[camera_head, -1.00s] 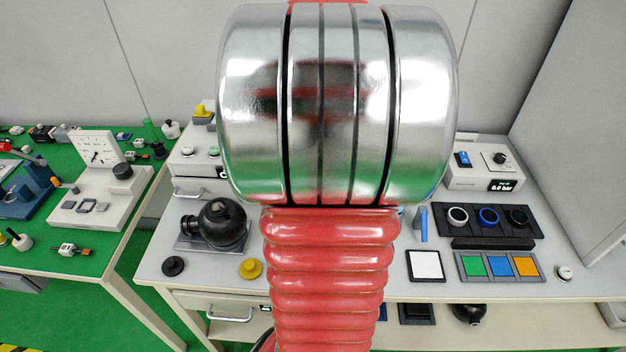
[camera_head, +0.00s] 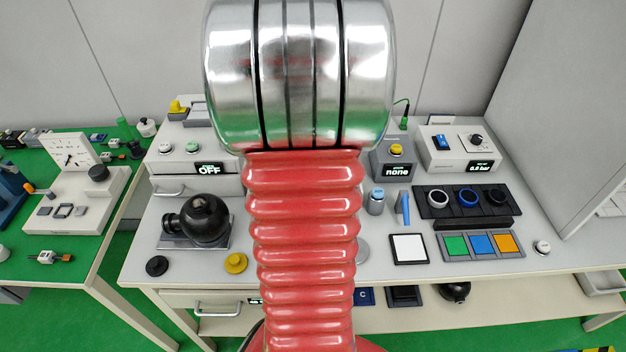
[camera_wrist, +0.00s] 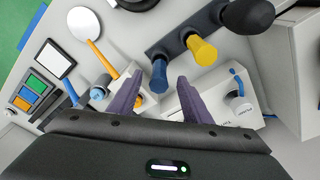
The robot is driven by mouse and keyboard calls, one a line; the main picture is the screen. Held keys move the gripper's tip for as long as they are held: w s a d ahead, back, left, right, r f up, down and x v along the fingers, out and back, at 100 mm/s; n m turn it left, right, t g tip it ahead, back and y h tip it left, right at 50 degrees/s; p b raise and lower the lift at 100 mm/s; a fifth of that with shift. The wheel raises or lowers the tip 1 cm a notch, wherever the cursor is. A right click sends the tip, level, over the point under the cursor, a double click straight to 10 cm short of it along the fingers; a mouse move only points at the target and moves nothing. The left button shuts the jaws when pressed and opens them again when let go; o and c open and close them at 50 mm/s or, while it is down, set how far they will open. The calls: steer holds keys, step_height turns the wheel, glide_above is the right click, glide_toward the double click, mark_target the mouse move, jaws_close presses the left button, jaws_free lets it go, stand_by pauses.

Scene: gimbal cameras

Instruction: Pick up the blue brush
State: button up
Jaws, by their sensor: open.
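The blue brush (camera_head: 403,208) appears as a slim blue upright shape on the grey table in the head view, right of a small blue-grey bottle (camera_head: 376,201). In the wrist view, a thin blue piece (camera_wrist: 70,92) at the left seems to be the same brush, partly hidden by my gripper's dark body. My gripper (camera_wrist: 160,78) is open and empty in the wrist view, its two purple fingers apart. A blue knob-like piece shows between and beyond the fingertips, and the brush lies left of them. In the head view my red arm hides the gripper.
A white square pad (camera_head: 409,248) and a tricolour panel (camera_head: 481,245) lie near the brush. A rack of rings (camera_head: 467,199) stands right of it. The wrist view shows a yellow-handled piece (camera_wrist: 201,51) and an orange-handled disc (camera_wrist: 84,23) near the fingers.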

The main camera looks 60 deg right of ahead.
stand_by(0.3)
steer(key=shift+s+d+f, duration=0.1)
steer(key=shift+d+f, duration=0.1)
steer(key=shift+f, duration=1.1)
steer(key=shift+s+d+f, duration=0.1)
steer(key=shift+d+f, duration=0.05)
steer(key=shift+f, duration=1.15)
steer(key=shift+w, duration=0.1)
steer(key=shift+c, duration=0.3)
steer(key=c, duration=1.1)
